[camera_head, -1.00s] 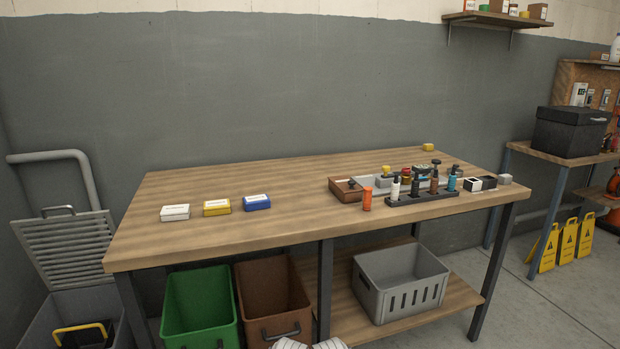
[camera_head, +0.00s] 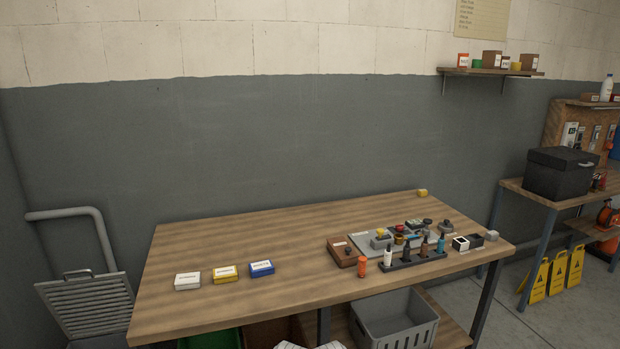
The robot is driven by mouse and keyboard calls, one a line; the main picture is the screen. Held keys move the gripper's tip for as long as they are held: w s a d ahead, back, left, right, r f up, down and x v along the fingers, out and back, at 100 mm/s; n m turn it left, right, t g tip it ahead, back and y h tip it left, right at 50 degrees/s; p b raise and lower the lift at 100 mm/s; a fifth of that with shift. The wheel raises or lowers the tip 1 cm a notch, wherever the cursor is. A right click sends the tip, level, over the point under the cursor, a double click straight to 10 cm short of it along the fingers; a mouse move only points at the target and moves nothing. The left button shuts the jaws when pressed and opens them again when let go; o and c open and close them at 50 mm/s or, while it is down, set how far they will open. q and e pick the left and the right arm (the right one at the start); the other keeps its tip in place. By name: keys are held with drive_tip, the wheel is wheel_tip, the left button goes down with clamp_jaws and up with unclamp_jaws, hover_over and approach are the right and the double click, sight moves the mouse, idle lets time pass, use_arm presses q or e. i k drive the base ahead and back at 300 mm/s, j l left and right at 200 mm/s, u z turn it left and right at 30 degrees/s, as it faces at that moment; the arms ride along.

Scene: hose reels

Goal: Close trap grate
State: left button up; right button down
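The trap grate (camera_head: 88,301) is a grey slatted panel at the lower left, left of the workbench. It stands tilted up, with a handle (camera_head: 71,276) at its top edge. The grey trap box below it is mostly cut off by the bottom of the view. Neither of my grippers can be made out; a small white piece at the bottom middle is too cut off to tell what it is.
A wooden workbench (camera_head: 190,318) fills the middle, with small boxes, bottles and tools on it. A grey pipe (camera_head: 70,213) bends above the grate. A grey crate (camera_head: 405,325) sits under the bench. Yellow signs (camera_head: 557,272) stand at right.

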sight(39, 287)
drive_tip(key=u, duration=1.45)
drive_tip(key=i+l+z, duration=0.15)
